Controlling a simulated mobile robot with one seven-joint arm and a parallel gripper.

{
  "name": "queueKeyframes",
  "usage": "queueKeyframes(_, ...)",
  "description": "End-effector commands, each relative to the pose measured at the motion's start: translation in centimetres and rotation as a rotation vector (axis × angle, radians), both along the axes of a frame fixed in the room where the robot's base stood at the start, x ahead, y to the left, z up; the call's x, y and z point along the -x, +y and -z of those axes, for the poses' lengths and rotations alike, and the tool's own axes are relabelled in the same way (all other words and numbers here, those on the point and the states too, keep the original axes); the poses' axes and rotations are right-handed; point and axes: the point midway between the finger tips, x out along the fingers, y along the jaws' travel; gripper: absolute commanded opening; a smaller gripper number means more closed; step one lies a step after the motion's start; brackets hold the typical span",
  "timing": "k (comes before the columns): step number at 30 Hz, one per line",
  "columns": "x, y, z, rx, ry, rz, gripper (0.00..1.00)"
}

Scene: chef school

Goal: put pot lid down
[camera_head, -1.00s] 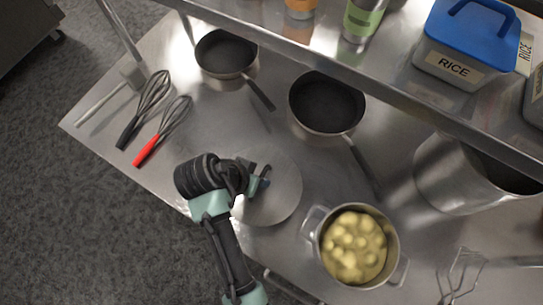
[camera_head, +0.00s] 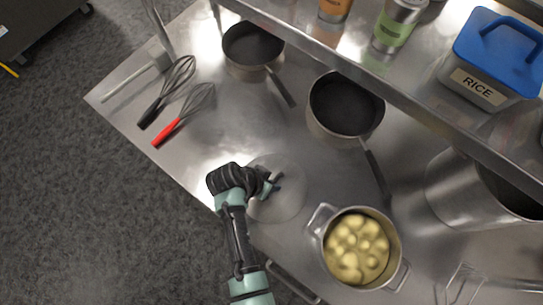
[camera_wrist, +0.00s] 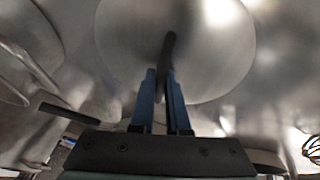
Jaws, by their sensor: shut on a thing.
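The pot lid (camera_head: 289,203) is a round, shiny metal disc over the steel table, left of the pot of potatoes (camera_head: 357,248). My gripper (camera_head: 274,186) is at the middle of the lid, shut on its handle. In the wrist view the lid (camera_wrist: 215,55) fills the upper middle, and its dark handle (camera_wrist: 170,42) runs down between the blue fingers of my gripper (camera_wrist: 161,88). I cannot tell whether the lid touches the table. The pot is uncovered, with yellow potatoes inside.
Two dark pans (camera_head: 345,105) (camera_head: 252,48) stand behind the lid. A red-handled whisk (camera_head: 183,116) and a black-handled whisk (camera_head: 167,92) lie at the left. A large steel pot (camera_head: 455,190) stands right, under a shelf with a rice box (camera_head: 490,60). Bare steel table (camera_head: 235,125) lies between whisks and pans.

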Motion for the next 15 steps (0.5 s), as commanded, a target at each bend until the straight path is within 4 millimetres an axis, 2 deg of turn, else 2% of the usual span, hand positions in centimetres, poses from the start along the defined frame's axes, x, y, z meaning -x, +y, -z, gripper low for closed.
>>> queueKeyframes(6,-0.06,0.00,0.27,0.000,-0.001,-0.001,0.00)
queueKeyframes(7,-0.01,0.00,0.32,0.000,0.000,0.000,0.16)
queueKeyframes(12,-0.02,0.00,0.20,0.000,0.000,0.000,0.44)
queueKeyframes(15,-0.02,0.00,0.20,0.000,0.000,0.000,0.44)
